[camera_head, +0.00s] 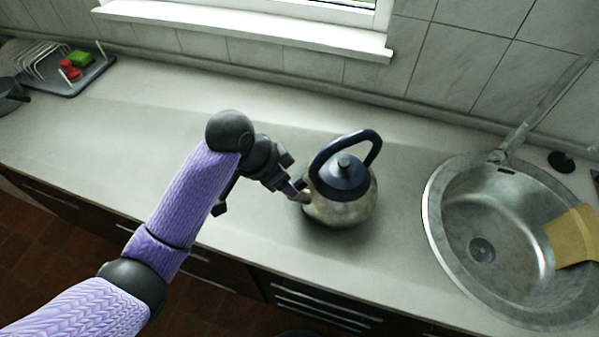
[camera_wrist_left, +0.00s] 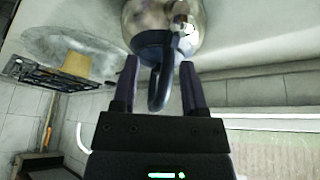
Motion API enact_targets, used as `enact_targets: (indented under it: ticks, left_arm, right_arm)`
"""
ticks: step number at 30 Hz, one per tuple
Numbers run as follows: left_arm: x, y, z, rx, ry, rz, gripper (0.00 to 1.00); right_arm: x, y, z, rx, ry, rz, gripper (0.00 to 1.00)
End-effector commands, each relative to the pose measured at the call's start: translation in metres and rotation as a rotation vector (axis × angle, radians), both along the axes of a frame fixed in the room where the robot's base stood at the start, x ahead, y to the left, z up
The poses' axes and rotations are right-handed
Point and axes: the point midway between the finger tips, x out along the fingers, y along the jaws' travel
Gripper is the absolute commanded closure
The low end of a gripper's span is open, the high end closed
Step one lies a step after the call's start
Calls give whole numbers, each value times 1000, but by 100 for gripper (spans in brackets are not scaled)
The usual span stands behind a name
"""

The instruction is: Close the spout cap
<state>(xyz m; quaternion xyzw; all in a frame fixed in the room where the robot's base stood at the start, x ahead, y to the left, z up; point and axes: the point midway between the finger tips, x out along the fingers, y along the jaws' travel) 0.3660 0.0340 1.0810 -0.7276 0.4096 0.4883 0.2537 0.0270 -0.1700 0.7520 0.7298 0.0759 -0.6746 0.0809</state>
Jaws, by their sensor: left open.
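A metal kettle (camera_head: 340,207) with a dark blue lid (camera_head: 342,178) and an arched dark handle (camera_head: 326,150) stands upright on the counter. Its short spout (camera_head: 303,196) points left, toward my left gripper (camera_head: 291,186). The gripper is close to the spout; I cannot tell whether they touch. In the left wrist view the kettle (camera_wrist_left: 165,18) appears upside down, with its dark handle (camera_wrist_left: 160,92) seen between the fingers of the open left gripper (camera_wrist_left: 159,62). The spout cap is too small and partly hidden to make out its position. My right gripper is not in view.
A round metal sink (camera_head: 436,217) with a yellow cloth (camera_head: 575,238) on its rim is to the right. A dish rack tray (camera_head: 92,72) is at the far left. The tiled wall and window sill (camera_head: 250,28) bound the back. The counter between is clear.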

Motion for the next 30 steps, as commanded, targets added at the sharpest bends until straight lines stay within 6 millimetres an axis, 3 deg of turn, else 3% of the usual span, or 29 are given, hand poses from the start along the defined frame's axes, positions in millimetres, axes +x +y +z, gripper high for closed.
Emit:
enact_targets:
  ticks: [1, 5, 8, 15, 18, 29, 30]
  left_arm:
    - [14, 0, 10, 14, -11, -36, 44]
    - [29, -1, 21, 27, -18, -89, 44]
    - [32, -6, 9, 27, -15, -94, 44]
    - [41, -26, -46, 27, -14, -93, 44]
    - [45, -31, -61, 27, -18, -92, 44]
    - [46, -35, -68, 27, -20, -91, 44]
    - [46, -35, -68, 27, -20, -91, 53]
  right_arm:
    - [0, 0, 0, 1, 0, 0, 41]
    - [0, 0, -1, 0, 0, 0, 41]
    - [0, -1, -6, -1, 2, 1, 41]
    - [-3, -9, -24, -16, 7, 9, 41]
    - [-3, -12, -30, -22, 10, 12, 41]
    - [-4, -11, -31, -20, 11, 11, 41]
    - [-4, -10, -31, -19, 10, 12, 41]
